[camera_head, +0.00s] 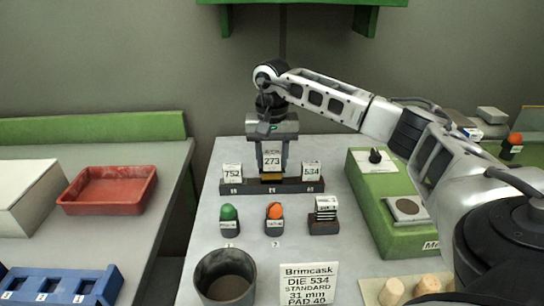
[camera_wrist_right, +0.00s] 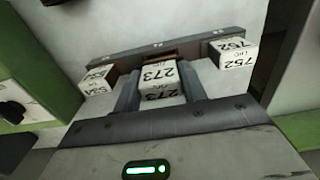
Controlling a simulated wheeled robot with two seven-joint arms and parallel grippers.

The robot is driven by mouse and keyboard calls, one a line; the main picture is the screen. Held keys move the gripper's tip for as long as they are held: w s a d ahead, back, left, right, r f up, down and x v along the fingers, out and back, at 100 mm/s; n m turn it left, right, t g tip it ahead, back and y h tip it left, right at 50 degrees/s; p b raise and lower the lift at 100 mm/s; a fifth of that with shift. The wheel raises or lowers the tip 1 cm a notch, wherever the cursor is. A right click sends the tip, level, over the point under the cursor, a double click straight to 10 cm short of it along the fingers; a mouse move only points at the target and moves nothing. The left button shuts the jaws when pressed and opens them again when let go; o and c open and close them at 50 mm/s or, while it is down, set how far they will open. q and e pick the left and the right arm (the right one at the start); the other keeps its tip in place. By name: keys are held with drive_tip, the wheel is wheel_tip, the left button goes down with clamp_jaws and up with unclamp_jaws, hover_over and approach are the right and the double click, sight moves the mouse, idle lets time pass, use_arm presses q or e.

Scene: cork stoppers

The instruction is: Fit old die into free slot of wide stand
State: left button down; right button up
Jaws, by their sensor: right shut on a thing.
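My right gripper (camera_head: 272,168) points down and is shut on the die 273 (camera_head: 271,156), a white block with a brass-coloured lower part. It holds the die upright at the middle of the dark wide stand (camera_head: 252,188). Die 752 (camera_head: 232,173) stands in the stand's left slot and die 534 (camera_head: 311,172) in its right slot. Die 273 sits higher than both. Whether its bottom touches the stand I cannot tell. In the right wrist view the die 273 (camera_wrist_right: 159,75) is between the fingers, with the brownish middle slot (camera_wrist_right: 161,56) beside it. My left gripper is not in view.
In front of the stand are a green knob (camera_head: 228,213), an orange knob (camera_head: 275,211) and a small dark holder (camera_head: 323,226) with white plates. A dark cup (camera_head: 224,290) and a card for die 534 (camera_head: 308,284) are nearer. A green press base (camera_head: 374,196) is at right.

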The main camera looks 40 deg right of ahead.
sight(272, 170)
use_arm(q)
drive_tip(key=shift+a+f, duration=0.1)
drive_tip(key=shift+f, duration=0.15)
use_arm(e)
drive_tip(key=shift+f, duration=0.6)
use_arm(q)
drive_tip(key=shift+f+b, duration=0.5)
drive_tip(key=shift+b, duration=0.35)
use_arm(e)
drive_tip(key=shift+f, duration=1)
drive_tip(key=o, duration=1.1)
use_arm(q)
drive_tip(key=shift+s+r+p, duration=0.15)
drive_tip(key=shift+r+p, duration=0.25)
drive_tip(key=shift+p, duration=0.15)
use_arm(e)
wheel_tip(272, 170, up, 16)
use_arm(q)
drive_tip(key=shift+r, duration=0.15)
